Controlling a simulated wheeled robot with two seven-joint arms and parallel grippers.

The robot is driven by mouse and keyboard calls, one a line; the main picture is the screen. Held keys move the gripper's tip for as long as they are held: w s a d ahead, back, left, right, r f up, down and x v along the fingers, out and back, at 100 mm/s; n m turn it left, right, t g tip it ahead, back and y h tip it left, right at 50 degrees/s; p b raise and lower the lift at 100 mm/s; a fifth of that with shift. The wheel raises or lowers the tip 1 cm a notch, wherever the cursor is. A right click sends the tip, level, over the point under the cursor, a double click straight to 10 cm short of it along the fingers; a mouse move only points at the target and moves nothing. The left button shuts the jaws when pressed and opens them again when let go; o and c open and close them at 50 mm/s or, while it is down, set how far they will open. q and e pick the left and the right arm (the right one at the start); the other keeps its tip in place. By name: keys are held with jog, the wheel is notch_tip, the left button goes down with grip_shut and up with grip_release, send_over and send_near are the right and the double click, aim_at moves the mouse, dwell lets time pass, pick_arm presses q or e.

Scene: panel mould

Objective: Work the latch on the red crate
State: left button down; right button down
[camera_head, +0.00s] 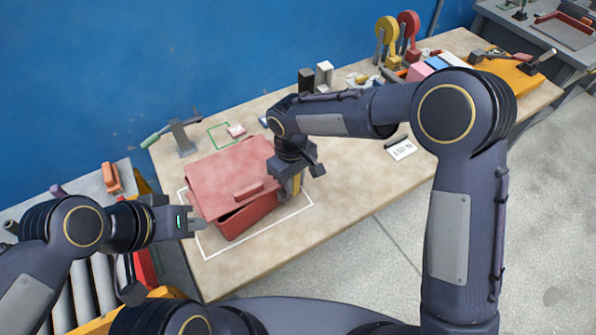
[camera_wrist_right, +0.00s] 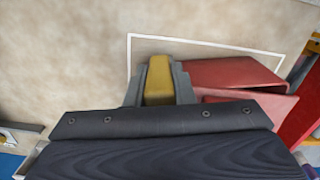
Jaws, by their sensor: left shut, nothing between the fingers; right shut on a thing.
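The red crate (camera_head: 247,222) sits on the workbench inside a white outline. Its red lid (camera_head: 225,172), with a raised handle, lies over it slightly tilted, and a dark gap shows below the lid's front edge. My right gripper (camera_head: 294,185) is at the crate's right side, shut on a yellow piece that looks like the latch (camera_wrist_right: 159,78). In the right wrist view the crate (camera_wrist_right: 225,75) is just right of the fingers. Whether the yellow piece is joined to the crate is hidden. My left gripper (camera_head: 193,217) is shut and empty by the crate's left front corner.
A clamp stand with a green handle (camera_head: 183,138) stands behind the crate. Black and white blocks (camera_head: 324,73), red and yellow reels (camera_head: 386,38) and a yellow case (camera_head: 505,72) are along the back right. A white label (camera_head: 402,150) lies right of my right gripper. The front right bench top is clear.

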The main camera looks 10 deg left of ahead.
jog(key=shift+a, duration=0.15)
dwell(0.4)
jog(key=c, duration=1.2)
grip_release()
jog(key=shift+w, duration=0.1)
jog(key=shift+c, duration=0.2)
notch_tip(320, 180, up, 8)
jog(key=b, duration=0.1)
jog(key=shift+w+a, duration=0.25)
jog(key=shift+a, duration=0.1)
jog(key=shift+f, duration=0.15)
